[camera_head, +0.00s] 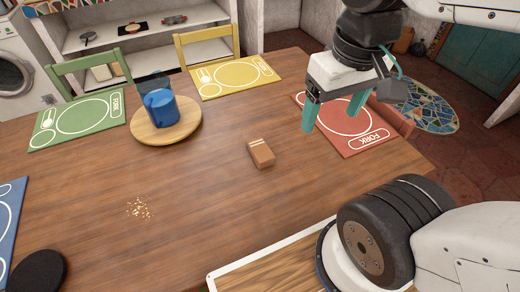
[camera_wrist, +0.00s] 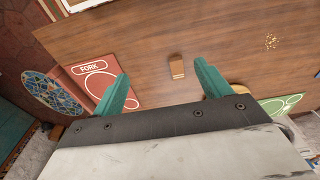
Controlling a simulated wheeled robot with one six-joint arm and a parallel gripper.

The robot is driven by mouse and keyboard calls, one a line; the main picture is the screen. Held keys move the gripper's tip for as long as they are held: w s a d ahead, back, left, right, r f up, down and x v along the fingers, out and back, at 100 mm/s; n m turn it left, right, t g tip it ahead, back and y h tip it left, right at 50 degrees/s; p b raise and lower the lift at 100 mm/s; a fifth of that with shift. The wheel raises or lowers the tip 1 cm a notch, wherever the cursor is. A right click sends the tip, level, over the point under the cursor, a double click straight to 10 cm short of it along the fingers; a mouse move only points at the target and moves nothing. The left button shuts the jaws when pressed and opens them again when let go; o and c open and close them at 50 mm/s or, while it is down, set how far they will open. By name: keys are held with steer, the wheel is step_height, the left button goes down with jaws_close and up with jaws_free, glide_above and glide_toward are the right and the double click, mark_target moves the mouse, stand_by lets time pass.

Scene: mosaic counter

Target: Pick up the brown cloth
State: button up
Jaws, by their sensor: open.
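The brown cloth (camera_head: 261,153) is a small folded block with pale stripes near one end. It lies on the wooden table, right of the middle. In the wrist view the cloth (camera_wrist: 177,66) lies on the table beyond the fingers, between them in the picture. My gripper (camera_head: 334,112) has teal fingers and is open and empty. It hangs above the table, to the right of the cloth and apart from it, over the red placemat's side. The wrist view shows both fingers of my gripper (camera_wrist: 166,88) spread wide.
A round wooden board (camera_head: 143,129) with a blue cup (camera_head: 161,106) stands left of the cloth. Crumbs (camera_head: 139,209) lie at the front left. Red (camera_head: 350,142), yellow (camera_head: 232,77), green (camera_head: 78,121) and blue (camera_head: 8,215) placemats line the edges. The table around the cloth is clear.

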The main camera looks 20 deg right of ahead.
steer(key=w+a+f+g, duration=0.1)
steer(key=w+f+g, duration=0.2)
steer(key=w+f, duration=0.4)
glide_above(259, 147)
steer(key=s, duration=0.4)
step_height(259, 147, down, 15)
steer(key=shift+s+d+r, duration=0.1)
steer(key=shift+r, duration=0.05)
steer(key=w, duration=0.1)
steer(key=w+t, duration=0.1)
steer(key=w, duration=0.1)
steer(key=shift+w+f+t, duration=0.3)
steer(key=shift+w, duration=0.1)
steer(key=shift+w+f, duration=0.1)
steer(key=shift+f, duration=0.15)
step_height(259, 147, down, 7)
steer(key=shift+f, duration=0.1)
